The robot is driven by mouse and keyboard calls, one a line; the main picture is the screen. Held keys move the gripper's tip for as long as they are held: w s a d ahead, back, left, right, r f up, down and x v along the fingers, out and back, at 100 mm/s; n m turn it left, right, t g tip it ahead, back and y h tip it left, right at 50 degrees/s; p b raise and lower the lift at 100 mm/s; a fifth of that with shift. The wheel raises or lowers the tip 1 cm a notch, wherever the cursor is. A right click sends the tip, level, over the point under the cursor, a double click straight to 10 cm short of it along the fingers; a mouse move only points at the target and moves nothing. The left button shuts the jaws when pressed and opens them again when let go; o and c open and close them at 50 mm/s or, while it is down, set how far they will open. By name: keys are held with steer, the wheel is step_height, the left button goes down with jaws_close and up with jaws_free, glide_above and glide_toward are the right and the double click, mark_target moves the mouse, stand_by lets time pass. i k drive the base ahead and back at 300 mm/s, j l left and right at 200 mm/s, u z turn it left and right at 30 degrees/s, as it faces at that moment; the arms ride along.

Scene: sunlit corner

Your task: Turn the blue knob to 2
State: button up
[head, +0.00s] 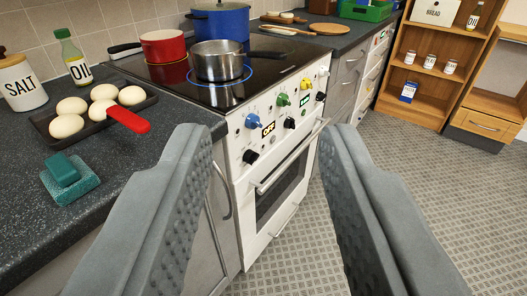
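The blue knob (251,121) is on the white front panel of the stove (233,160), at its left end near the top. A small display (268,130) beside it appears to read OFF. My gripper (270,140) is open and empty, its two grey fingers wide apart in the foreground. The blue knob shows between the fingers, farther off and nearer the left finger. Nothing touches it. A green knob (282,100), a yellow knob (305,84), a white knob (323,72) and several black knobs share the panel.
A steel pot (219,62), a red pan (163,46) and a blue pot (219,22) stand on the hob. The left counter holds eggs on a dark tray (43,122), a red-handled tool and a sponge (72,186). An oven handle (290,160) juts out below. The floor is clear.

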mark_target(252, 122)
steer(key=l+u, duration=0.1)
steer(key=u, duration=0.2)
steer(key=l+u, duration=0.15)
steer(key=u, duration=0.2)
steer(key=l+u, duration=0.15)
steer(key=l, duration=0.35)
steer(key=k+l+u, duration=0.15)
steer(key=l, duration=0.35)
steer(key=l+u, duration=0.2)
steer(key=l, duration=0.3)
steer(key=k+l+u, duration=0.15)
steer(key=l, duration=0.3)
steer(key=l+u, duration=0.1)
steer(key=l, duration=0.35)
steer(key=k+l, duration=0.1)
steer(key=l, duration=0.3)
steer(key=l+u, duration=0.15)
steer(key=l, duration=0.3)
steer(key=k+l+u, duration=0.1)
steer(key=l, duration=0.35)
steer(key=k+l, duration=0.1)
steer(key=l, duration=0.3)
steer(key=k+l+u, duration=0.15)
steer(key=l, duration=0.3)
